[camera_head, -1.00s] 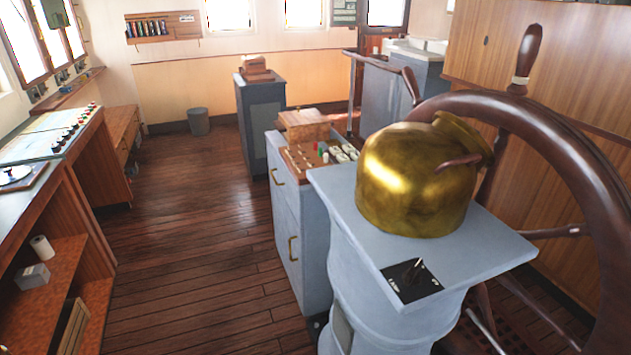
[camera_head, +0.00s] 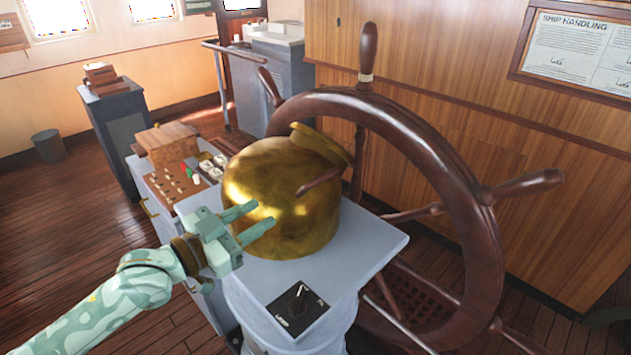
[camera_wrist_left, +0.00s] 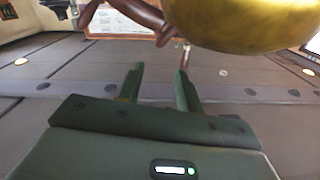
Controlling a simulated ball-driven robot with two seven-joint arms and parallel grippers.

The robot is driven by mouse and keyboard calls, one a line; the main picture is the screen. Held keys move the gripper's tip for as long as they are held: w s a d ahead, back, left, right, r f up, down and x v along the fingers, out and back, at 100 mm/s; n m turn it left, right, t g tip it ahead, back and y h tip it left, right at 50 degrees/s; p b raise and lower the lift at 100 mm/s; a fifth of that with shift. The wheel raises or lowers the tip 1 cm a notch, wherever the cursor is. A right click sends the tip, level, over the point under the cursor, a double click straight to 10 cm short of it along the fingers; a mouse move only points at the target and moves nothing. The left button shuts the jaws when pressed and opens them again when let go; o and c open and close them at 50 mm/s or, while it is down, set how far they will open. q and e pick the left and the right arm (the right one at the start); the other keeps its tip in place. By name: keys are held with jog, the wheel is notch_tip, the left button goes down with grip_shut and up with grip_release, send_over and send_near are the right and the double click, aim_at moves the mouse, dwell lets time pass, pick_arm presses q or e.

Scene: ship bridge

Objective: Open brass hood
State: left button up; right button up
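The brass hood (camera_head: 285,200) is a rounded golden dome on top of the pale blue-grey pedestal (camera_head: 375,240), in front of the ship's wheel. A short collar-like part rises at its upper right. My left gripper (camera_head: 258,216) is at the hood's left front side, fingers parted and pointing towards it, with nothing between them. In the left wrist view the two open fingers (camera_wrist_left: 158,72) show with a gap, and the hood (camera_wrist_left: 245,22) is above and beyond them at the upper right. I cannot tell whether a fingertip touches the hood. My right gripper is not in view.
The large wooden ship's wheel (camera_head: 478,225) stands right behind the hood, a spoke handle crossing in front of the brass. A switch plate (camera_head: 297,310) is on the pedestal's near edge. A cabinet with a wooden box (camera_head: 168,146) and controls stands to the left. Open floor lies at far left.

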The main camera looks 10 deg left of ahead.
aim_at(307, 187)
pick_arm(q)
jog(key=x, duration=1.5)
jog(key=shift+w+d, duration=0.2)
jog(key=shift+w, duration=0.05)
grip_shut()
